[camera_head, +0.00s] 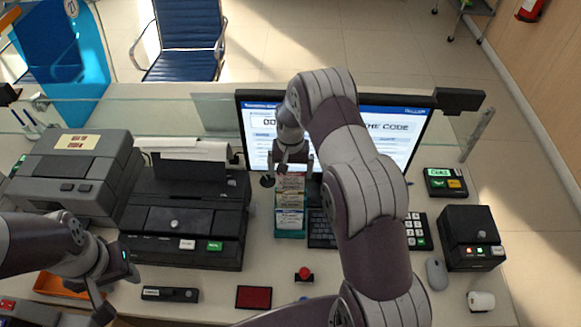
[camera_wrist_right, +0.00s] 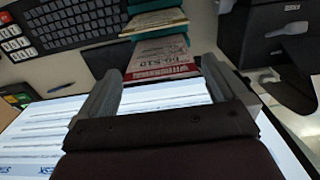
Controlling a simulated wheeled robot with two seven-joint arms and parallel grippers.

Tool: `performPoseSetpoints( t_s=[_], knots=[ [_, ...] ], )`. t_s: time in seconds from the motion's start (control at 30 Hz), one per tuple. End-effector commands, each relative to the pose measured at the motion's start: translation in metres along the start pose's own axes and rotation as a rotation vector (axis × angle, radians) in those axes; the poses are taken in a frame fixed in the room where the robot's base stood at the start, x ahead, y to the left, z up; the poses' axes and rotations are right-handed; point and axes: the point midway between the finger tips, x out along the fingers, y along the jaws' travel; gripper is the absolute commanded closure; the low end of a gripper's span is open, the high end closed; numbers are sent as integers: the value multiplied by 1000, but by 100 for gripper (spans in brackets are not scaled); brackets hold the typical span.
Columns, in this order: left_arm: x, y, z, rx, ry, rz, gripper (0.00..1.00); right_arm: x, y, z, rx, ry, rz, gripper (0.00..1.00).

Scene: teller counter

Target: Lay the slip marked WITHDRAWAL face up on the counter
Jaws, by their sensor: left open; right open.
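A teal rack (camera_head: 290,234) stands on the counter before the monitor and holds several slips in tiers. In the right wrist view, the slip nearest the gripper (camera_wrist_right: 163,60) is pale with red print; its heading looks like WITHDRAWAL, though blurred. My right gripper (camera_head: 291,168) is open at the rack's far end, in front of the screen. In the right wrist view its fingers (camera_wrist_right: 158,75) stand on either side of that slip, with nothing visibly clamped. My left gripper (camera_head: 117,290) is open and empty over the counter's left front.
The monitor (camera_head: 412,135) stands behind the rack, and a keyboard (camera_head: 321,231) lies to its right. A black printer (camera_head: 185,232) is on the left.

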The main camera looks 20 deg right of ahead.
Motion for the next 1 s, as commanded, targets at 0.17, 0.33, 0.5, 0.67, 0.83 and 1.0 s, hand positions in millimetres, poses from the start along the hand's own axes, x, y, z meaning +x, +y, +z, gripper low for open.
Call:
performPoseSetpoints(
  t_s=[0.17, 0.33, 0.5, 0.67, 0.83, 1.0],
  knots=[
    [-11, 0, -1, 0, 0, 0, 57, 23, 0, 0, -1, 0, 0, 0],
    [-12, 0, -1, 0, 0, 0, 57, 31, 0, 0, -1, 2, -1, 0],
    [-11, 0, -1, 0, 0, 0, 57, 31, 0, 0, -1, 2, -1, 0],
    [-11, 0, -1, 0, 0, 0, 57, 30, 0, 0, -1, 2, -1, 44],
    [-11, 0, -1, 0, 0, 0, 57, 30, 0, 0, -1, 2, -1, 36],
    [-17, 0, -2, 0, 0, 0, 57, 23, 0, -1, -1, 3, -1, 36]
  ],
)
